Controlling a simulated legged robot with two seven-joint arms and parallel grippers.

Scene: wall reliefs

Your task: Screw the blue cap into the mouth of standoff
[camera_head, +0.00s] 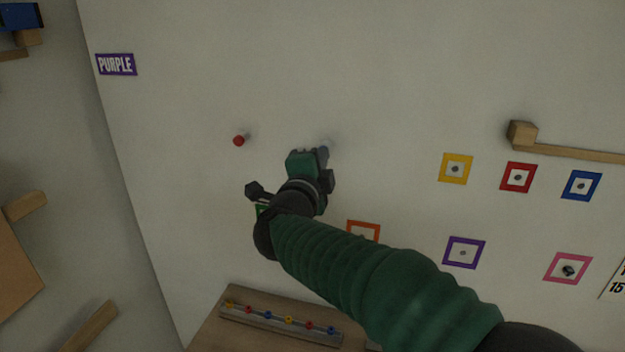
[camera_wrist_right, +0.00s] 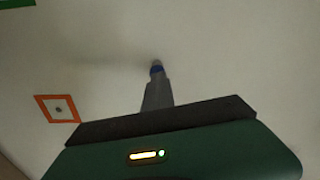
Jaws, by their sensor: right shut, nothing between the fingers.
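A pale standoff (camera_head: 330,143) juts from the wall just beyond my right gripper (camera_head: 322,152). In the right wrist view, the blue cap (camera_wrist_right: 156,71) shows as a small blue band in front of the standoff's grey end (camera_wrist_right: 155,62). My right gripper's fingers (camera_wrist_right: 157,92) are shut and empty, with their tips just behind the cap. I cannot tell whether they touch it, or how deep the cap sits in the mouth. The cap is hidden in the head view. My left gripper is not in view.
A red-capped standoff (camera_head: 240,139) juts out to the left. Coloured square frames, such as the orange one (camera_head: 363,231), are on the wall to the right and below. A wooden rail (camera_head: 570,152) sticks out at right. A rack of coloured caps (camera_head: 280,322) lies below.

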